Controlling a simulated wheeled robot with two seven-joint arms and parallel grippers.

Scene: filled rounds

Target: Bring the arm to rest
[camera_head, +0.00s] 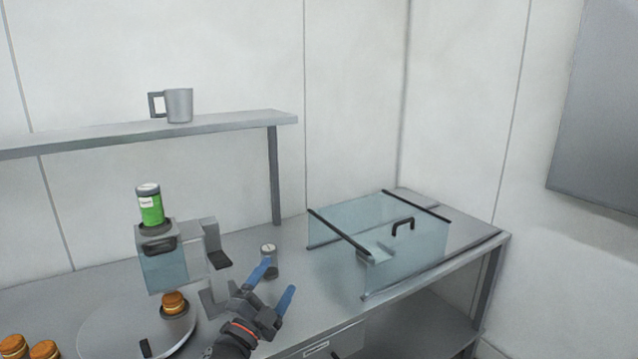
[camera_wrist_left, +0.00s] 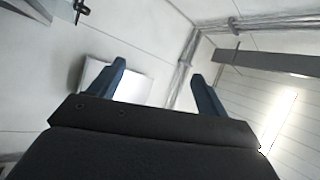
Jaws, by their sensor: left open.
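My left gripper (camera_head: 272,287) is in the lower middle of the head view, its blue fingers apart with nothing between them. It is held above the front of the metal counter, pointing up and right. In the left wrist view the two blue fingers (camera_wrist_left: 154,82) are also apart, with only walls and ceiling beyond them. A small grey, light-topped cylinder (camera_head: 269,262) stands on the counter just behind the fingertips; I cannot tell the gap. My right gripper is not in view.
A grey machine (camera_head: 168,270) with a green-labelled jar (camera_head: 150,206) on top stands left, over a round plate (camera_head: 105,325). Several brown-topped items (camera_head: 44,350) sit lower left. A clear box (camera_head: 340,262) with a black handle stands right. A mug (camera_head: 179,105) is on the shelf (camera_head: 240,122).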

